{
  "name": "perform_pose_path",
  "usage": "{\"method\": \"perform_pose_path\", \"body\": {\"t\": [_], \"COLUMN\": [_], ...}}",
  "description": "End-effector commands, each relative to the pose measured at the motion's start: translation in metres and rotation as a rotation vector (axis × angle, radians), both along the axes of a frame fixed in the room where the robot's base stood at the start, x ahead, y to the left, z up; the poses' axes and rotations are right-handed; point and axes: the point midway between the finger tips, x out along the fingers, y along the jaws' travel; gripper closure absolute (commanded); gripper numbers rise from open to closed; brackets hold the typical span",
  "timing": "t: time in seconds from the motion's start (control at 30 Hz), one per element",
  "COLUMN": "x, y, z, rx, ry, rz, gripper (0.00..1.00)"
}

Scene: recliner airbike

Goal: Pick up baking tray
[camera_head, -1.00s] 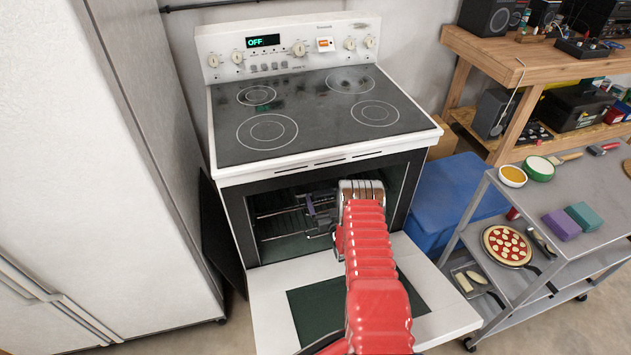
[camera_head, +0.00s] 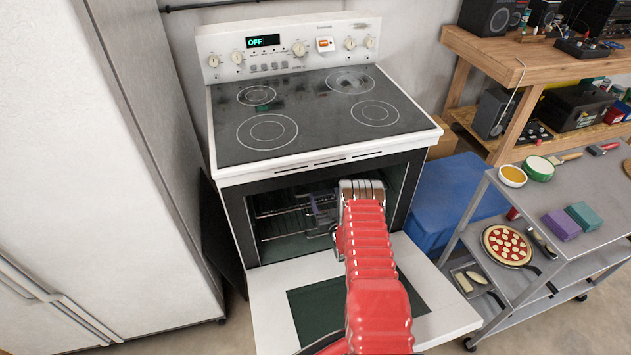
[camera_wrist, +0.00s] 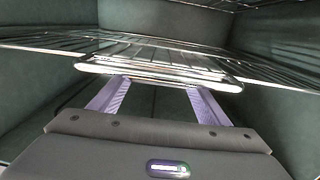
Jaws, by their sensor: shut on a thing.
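A shiny metal piece with a rounded bright rim, which I take for the baking tray (camera_wrist: 160,71), lies inside the oven in the wrist view. My gripper (camera_wrist: 157,86) has its two purple fingers at the tray's near edge, and it is shut on it. The fingertips' exact contact is hard to see. In the head view my gripper (camera_head: 322,207) is inside the open oven, partly hidden by my red arm. The tray cannot be made out clearly there.
Wire racks (camera_wrist: 265,65) run across the oven (camera_head: 325,130), close around my gripper. The oven door (camera_head: 270,300) is folded down beneath my arm. A fridge (camera_head: 120,150) stands left. A blue bin (camera_head: 455,200) and a grey cart (camera_head: 500,275) stand right.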

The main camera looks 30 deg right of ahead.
Motion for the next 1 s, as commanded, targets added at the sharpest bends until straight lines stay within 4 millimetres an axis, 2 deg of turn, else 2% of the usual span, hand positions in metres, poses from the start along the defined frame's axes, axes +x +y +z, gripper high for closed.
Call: {"method": "perform_pose_path", "body": {"t": [0.27,0.47,0.63,1.0], "x": [0.000,0.001,0.001,0.001], "y": [0.000,0.000,0.000,0.000], "z": [0.001,0.010,0.028,0.081], "rx": [0.000,-0.001,-0.002,-0.002], "ry": [-0.001,-0.002,-0.003,-0.003], "rz": [0.000,0.000,0.000,0.000], "gripper": [0.56,0.56,0.56,0.56]}}
